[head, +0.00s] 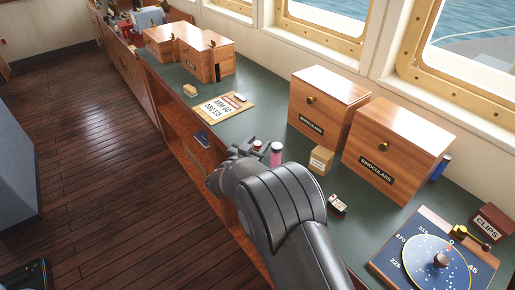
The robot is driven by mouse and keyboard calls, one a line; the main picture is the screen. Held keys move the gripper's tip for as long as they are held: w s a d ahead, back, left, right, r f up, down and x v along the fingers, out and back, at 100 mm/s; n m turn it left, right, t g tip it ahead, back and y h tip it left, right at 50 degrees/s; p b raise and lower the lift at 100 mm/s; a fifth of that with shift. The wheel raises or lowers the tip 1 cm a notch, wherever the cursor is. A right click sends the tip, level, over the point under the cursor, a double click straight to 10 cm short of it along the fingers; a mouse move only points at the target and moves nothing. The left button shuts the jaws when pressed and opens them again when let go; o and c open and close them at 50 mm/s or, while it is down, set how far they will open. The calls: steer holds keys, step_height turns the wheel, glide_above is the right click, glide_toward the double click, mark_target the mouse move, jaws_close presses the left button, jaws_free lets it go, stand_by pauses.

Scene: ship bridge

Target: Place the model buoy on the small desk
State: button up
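I cannot tell whether either is the model buoy or whether the fingers grip anything. My arm hides the counter below. I cannot make out a separate small desk in this view.
Two wooden binoculars boxes (326,106) (394,150) stand by the windows. A small cardboard box (321,160), a sign board (223,107), a blue chart board (437,256) and a clips box (491,223) lie on the counter (262,82). Wooden floor (85,150) is open at left.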

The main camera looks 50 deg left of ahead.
mark_target(256, 144)
steer(key=c, duration=0.9)
step_height(256, 144, up, 10)
steer(key=shift+f, duration=0.1)
steer(key=s+d+r+n+g+y, duration=0.2)
steer(key=s+r+n+g+y, duration=0.15)
steer(key=s, duration=0.35)
steer(key=s+d+r+n+g+y, duration=0.3)
steer(key=s+r+y, duration=0.1)
steer(key=s, duration=0.2)
steer(key=s+d+n+g+y, duration=0.3)
steer(key=s+d+n+g, duration=0.2)
steer(key=s+d+g, duration=0.5)
steer(key=w+d+m+t+h, duration=0.15)
steer(key=w+d+t, duration=0.3)
steer(key=w, duration=0.55)
steer(key=w+d+m+t+h, duration=0.1)
steer(key=w+d+m+t, duration=0.3)
steer(key=w, duration=0.6)
steer(key=w+d+m+t+h, duration=0.1)
steer(key=w+d, duration=0.4)
steer(key=w+d+t+h, duration=0.1)
steer(key=w+d+t, duration=0.1)
steer(key=w+d, duration=0.4)
steer(key=w+d+m+t+h, duration=0.1)
steer(key=w+d+t, duration=0.1)
steer(key=w+d, duration=0.3)
steer(key=shift+w+d+f+m+h, duration=0.2)
steer(key=shift+w+f+m+h, duration=0.1)
steer(key=shift+w, duration=0.3)
